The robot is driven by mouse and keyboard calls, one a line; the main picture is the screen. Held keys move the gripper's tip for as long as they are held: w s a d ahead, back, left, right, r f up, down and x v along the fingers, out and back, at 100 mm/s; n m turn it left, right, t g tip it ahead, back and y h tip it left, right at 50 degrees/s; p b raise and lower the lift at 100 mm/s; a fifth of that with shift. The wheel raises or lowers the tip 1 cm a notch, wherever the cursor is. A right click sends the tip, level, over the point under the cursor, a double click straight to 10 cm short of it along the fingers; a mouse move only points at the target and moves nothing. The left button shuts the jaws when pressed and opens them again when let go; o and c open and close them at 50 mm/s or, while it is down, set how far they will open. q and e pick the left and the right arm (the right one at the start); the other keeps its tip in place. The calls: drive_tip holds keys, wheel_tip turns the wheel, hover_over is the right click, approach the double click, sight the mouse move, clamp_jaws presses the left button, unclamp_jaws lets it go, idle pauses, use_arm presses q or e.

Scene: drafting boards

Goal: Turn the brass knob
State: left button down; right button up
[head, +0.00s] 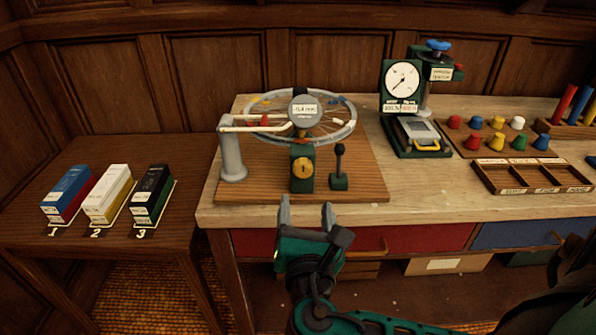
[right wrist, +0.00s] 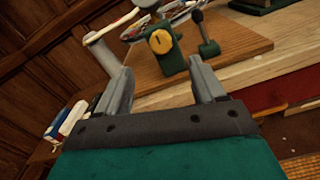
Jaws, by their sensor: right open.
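The brass knob (head: 303,168) is a small round yellow knob on the front of a dark green block, under the wheel device on a wooden base. It also shows in the right wrist view (right wrist: 160,41), beyond the fingertips, with a short dark mark on its face. My right gripper (head: 306,208) is open and empty, in front of the bench edge and below the knob, apart from it. In the right wrist view its two grey fingers (right wrist: 164,78) are spread, with the knob between and past them. My left gripper is not in view.
A spoked wheel (head: 342,127) with a gauge sits above the knob. A black-knobbed lever (head: 339,165) stands close to its right. A grey post (head: 231,155) stands left. A dial press (head: 402,82), coloured pegs and a wooden tray (head: 531,188) are farther right. Boxes stand on the left table (head: 130,248).

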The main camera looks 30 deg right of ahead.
sight(304, 171)
drive_tip(key=x, duration=0.9)
drive_tip(key=shift+w+d, duration=0.2)
drive_tip(key=shift+w, duration=0.1)
drive_tip(key=shift+w+d, duration=0.3)
drive_tip(key=shift+w, duration=0.25)
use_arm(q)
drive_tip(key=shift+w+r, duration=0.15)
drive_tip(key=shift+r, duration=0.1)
use_arm(e)
drive_tip(key=shift+c, duration=0.4)
drive_tip(key=c, duration=1)
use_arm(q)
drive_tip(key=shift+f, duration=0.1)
use_arm(e)
drive_tip(key=shift+f+m, duration=0.1)
drive_tip(key=shift+m, duration=0.3)
